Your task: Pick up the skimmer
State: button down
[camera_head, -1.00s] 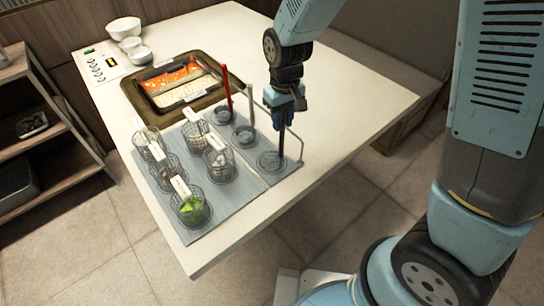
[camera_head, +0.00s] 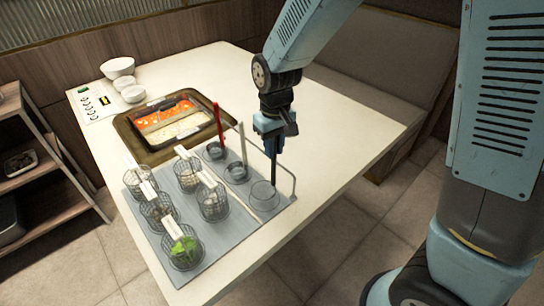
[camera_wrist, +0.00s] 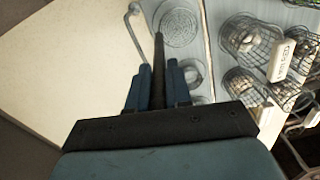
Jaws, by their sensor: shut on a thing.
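My gripper (camera_head: 270,130) is shut on the dark upright handle of the skimmer (camera_head: 274,168), above the front right round well (camera_head: 262,202) on the grey mat (camera_head: 215,256). In the wrist view the handle (camera_wrist: 158,58) stands between the two blue fingers of my gripper (camera_wrist: 158,74). A round, perforated disc (camera_wrist: 178,24), which looks like the skimmer's head, shows at the handle's far end. Whether the disc rests on the well's bottom or is raised I cannot tell.
A red-handled utensil (camera_head: 219,124) and a pale-handled one (camera_head: 242,142) stand in neighbouring wells. A thin wire frame (camera_head: 294,178) rises beside the held handle. Several wire baskets (camera_head: 183,250) stand to the left. A tray (camera_head: 140,153) lies behind. The table's right side (camera_head: 345,130) is clear.

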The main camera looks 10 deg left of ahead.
jog(key=s+r, duration=0.9)
jog(key=s, duration=0.5)
jog(key=shift+a+r, duration=0.3)
jog(key=shift+r, duration=0.05)
